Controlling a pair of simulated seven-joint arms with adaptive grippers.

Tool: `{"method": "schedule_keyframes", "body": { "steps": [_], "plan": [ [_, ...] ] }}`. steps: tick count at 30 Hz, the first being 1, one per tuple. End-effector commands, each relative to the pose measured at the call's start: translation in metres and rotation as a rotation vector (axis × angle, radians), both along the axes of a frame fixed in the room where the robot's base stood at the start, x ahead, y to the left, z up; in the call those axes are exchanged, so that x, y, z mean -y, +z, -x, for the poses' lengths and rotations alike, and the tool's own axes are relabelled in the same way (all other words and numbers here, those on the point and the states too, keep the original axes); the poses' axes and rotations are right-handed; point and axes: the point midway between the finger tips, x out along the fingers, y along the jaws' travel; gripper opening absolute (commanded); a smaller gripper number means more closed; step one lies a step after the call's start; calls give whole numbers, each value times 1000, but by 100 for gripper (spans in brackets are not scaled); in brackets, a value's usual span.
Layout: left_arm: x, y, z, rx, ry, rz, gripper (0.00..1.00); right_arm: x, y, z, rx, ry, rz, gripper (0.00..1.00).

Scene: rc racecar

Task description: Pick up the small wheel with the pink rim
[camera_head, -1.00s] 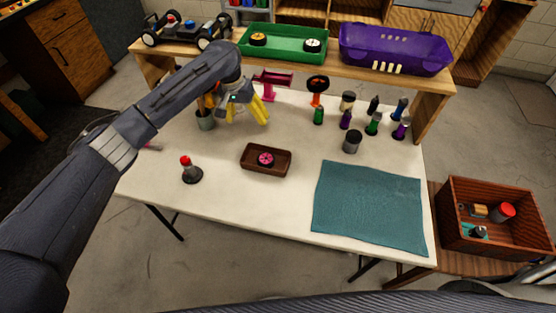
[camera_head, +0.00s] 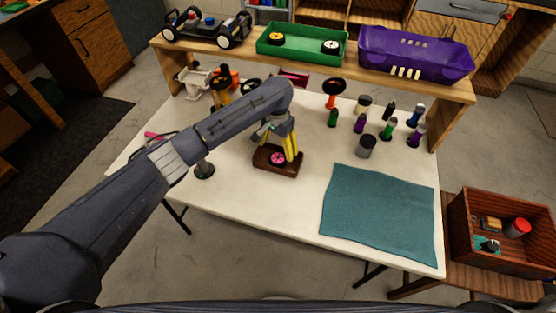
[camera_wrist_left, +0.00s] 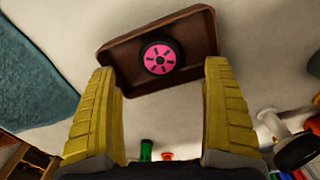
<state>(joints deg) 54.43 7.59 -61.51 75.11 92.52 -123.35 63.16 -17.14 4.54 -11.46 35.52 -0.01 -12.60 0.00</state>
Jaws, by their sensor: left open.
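The small wheel with the pink rim (camera_head: 277,158) lies in a shallow brown tray (camera_head: 279,170) on the white table. In the left wrist view the wheel (camera_wrist_left: 159,58) shows its pink rim inside a black tyre, and the tray (camera_wrist_left: 118,58) surrounds it. My left gripper (camera_head: 291,152) is at the tray, its yellow fingers pointing down near the wheel's right side. In the left wrist view the left gripper (camera_wrist_left: 160,120) is open and empty, and the wheel shows beyond and between the fingers. My right gripper is not in view.
A teal cloth (camera_head: 380,213) lies to the right. Several small bottles and a grey cup (camera_head: 366,146) stand behind it. A raised wooden shelf at the back holds a green tray (camera_head: 302,55) and a purple car body (camera_head: 415,55). A dark-based object (camera_head: 204,170) stands left of the brown tray.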

Motion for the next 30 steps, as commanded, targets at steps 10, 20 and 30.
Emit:
{"method": "schedule_keyframes", "body": {
  "steps": [10, 20, 30],
  "plan": [
    [0, -21, 0, 1, 0, 1, 83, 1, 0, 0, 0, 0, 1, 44],
    [1, -58, -1, -2, 2, -1, 83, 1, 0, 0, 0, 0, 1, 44],
    [1, -72, -1, 1, 1, 1, 83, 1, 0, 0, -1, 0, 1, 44]
  ]
}}
